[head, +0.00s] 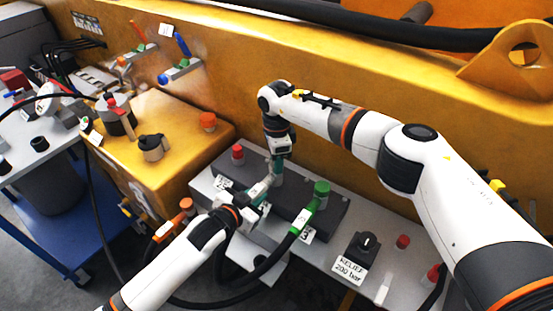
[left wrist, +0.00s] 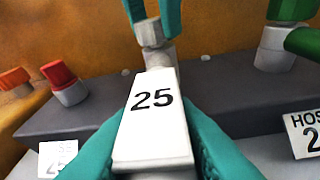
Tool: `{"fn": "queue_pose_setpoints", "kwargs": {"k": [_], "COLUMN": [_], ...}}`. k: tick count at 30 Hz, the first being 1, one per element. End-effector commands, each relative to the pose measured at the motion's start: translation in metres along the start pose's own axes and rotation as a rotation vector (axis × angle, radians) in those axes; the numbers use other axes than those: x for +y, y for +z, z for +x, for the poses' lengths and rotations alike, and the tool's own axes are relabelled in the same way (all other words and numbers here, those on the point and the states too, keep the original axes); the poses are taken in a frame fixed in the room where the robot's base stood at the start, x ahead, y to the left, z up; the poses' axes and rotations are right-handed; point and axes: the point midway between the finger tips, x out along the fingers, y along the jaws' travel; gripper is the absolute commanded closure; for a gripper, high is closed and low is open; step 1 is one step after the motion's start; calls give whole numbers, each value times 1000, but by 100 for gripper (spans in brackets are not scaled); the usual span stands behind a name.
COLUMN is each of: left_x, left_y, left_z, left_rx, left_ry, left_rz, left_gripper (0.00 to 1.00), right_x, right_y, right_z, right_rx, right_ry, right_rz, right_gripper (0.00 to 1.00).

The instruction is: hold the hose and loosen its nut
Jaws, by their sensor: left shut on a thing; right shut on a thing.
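In the left wrist view, a pale hose end labelled 25 (left wrist: 152,105) runs up to a grey nut (left wrist: 150,33). The teal fingers of my left gripper (left wrist: 150,150) are closed on both sides of the hose end. The left gripper also shows in the head view (head: 261,194), low over the grey manifold. My right gripper (head: 278,163) comes down from above. Its teal fingers show at the top of the left wrist view (left wrist: 152,12), closed around the nut. The fingers partly cover the hose end and nut, and the head view shows little of them.
A green-capped hose fitting (head: 321,188) stands just right of the grippers on the manifold (head: 332,213). A red cap (head: 237,151) stands to the left. The relief valve (head: 366,243) is at the right front. A yellow wall (head: 225,95) rises close behind.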

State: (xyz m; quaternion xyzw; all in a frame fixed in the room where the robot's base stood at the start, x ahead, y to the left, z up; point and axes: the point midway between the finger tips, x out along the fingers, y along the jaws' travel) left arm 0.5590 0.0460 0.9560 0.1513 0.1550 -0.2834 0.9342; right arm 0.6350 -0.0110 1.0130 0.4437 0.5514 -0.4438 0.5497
Motion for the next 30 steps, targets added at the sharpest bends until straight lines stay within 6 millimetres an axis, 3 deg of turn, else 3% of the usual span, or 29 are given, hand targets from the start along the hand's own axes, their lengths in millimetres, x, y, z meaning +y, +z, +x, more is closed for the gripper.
{"fn": "queue_pose_setpoints", "kwargs": {"k": [17,18,22,30], "left_x": [1,1,1,0], "left_y": [-1,-1,-1,-1], "left_z": [0,0,0,0], "left_rx": [2,2,2,2], "left_ry": [2,2,2,1], "left_rz": [0,0,0,0], "left_gripper": [100,100,100,100], "right_x": [1,1,1,0], "right_y": [2,2,2,1], "right_z": [-1,-1,0,-1], "right_rx": [-3,-3,-2,-1], "right_ry": [2,2,1,1], "right_rz": [-32,-32,-32,-33], "right_gripper": [88,64,43,43]}}
